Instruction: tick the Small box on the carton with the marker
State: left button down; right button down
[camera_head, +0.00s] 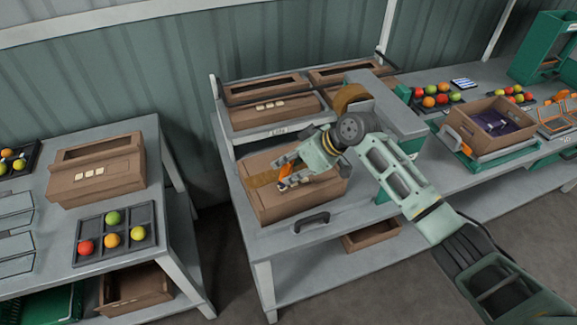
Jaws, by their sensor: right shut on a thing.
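A closed brown carton (268,209) lies on the middle bench, with a tan tape strip along its top. My right gripper (283,181) is over the top of this carton, its arm reaching in from the lower right. It is shut on the marker, which is mostly hidden by the fingers; small orange parts show there. I cannot tell whether the tip touches the carton. The Small box and any printing near it cannot be made out; the gripper covers part of the carton top. My left gripper is not in view.
A black handle-shaped object (308,219) lies at the front of the middle bench (285,243). Cartons (258,117) stand on a rack behind. An open carton (466,126) stands right.

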jog(key=shift+r+p, duration=2.15)
jog(key=shift+r, duration=0.6)
jog(key=shift+f, duration=0.1)
